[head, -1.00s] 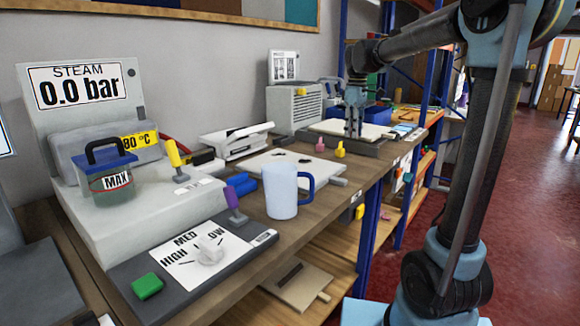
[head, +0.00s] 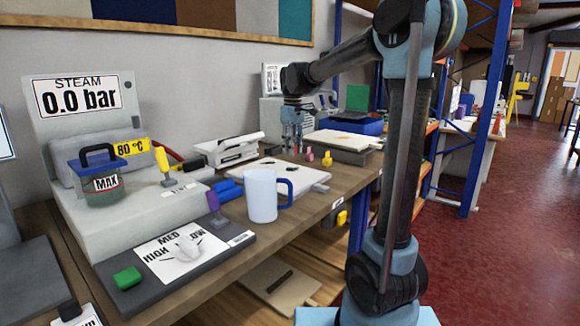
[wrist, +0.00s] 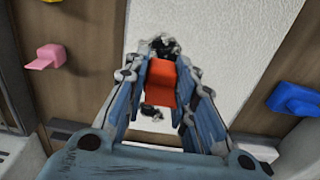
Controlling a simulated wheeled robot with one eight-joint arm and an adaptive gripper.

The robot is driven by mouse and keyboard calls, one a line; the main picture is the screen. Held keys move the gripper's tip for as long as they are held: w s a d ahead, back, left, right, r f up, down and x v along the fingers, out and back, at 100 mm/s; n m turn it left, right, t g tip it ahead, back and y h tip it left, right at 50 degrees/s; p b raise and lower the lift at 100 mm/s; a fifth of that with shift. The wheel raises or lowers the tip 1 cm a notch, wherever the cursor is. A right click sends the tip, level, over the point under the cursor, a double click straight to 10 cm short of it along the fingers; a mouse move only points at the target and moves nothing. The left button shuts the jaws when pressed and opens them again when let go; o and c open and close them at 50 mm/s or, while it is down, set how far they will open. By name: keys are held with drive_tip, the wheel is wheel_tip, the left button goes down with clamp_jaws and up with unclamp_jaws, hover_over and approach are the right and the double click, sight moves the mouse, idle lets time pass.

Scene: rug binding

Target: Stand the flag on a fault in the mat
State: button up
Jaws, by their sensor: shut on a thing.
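My gripper (wrist: 166,68) is shut on a red-orange flag (wrist: 176,82), seen between its fingers in the wrist view. In the head view my gripper (head: 292,146) hangs at the back of the white mat (head: 308,181), which has dark marks. The flag's foot is hidden, so I cannot tell whether it touches the mat.
A pink piece (wrist: 44,58) and a blue piece (wrist: 296,101) lie on either side of the mat. A white mug (head: 262,195) stands in front of it. A yellow piece (head: 327,160) is to its right, before a raised tray (head: 345,155).

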sight(292, 169)
drive_tip(key=shift+f, duration=3)
drive_tip(key=o, duration=1)
drive_tip(key=shift+f, duration=0.1)
drive_tip(key=shift+o, duration=0.2)
wheel_tip(292, 169, up, 12)
drive_tip(key=shift+d+r, duration=0.1)
drive_tip(key=shift+r, duration=0.05)
